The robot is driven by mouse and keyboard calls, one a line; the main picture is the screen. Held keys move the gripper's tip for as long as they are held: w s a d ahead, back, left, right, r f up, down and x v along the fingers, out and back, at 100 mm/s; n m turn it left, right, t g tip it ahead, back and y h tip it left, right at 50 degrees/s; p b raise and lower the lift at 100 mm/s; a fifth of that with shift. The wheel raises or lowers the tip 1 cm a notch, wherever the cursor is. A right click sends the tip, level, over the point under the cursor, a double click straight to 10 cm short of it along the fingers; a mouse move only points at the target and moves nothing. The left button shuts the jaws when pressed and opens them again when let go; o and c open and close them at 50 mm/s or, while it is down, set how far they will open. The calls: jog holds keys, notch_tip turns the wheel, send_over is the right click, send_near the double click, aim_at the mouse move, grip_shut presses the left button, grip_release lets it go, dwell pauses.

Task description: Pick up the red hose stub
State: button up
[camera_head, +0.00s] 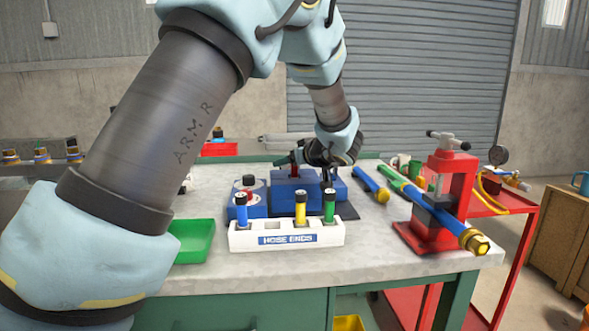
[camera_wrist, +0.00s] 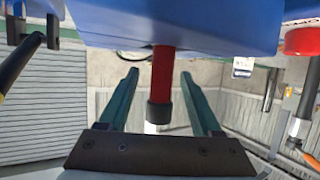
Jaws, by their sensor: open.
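The red hose stub (camera_wrist: 163,72) has a black collar and a pale end. In the wrist view it projects from the blue block (camera_wrist: 190,22) and lies between my gripper's two teal fingers, with visible gaps on both sides. My gripper (camera_wrist: 160,80) is open and not closed on it. In the head view a little of the red stub (camera_head: 294,171) shows at the top of the blue block (camera_head: 285,198), partly hidden near my gripper. The white HOSE ENDS rack (camera_head: 240,241) in front holds blue, yellow and green stubs, with one vacant place.
A green tray (camera_head: 193,240) lies left of the rack. A red clamp stand (camera_head: 452,190) holds a long blue and green hose at the right. A short blue hose (camera_head: 371,185) lies behind it. The bench (camera_head: 375,255) is clear at front right.

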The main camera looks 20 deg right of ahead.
jog(key=shift+w+f, duration=0.1)
jog(key=shift+w, duration=0.2)
grip_shut()
dwell(0.5)
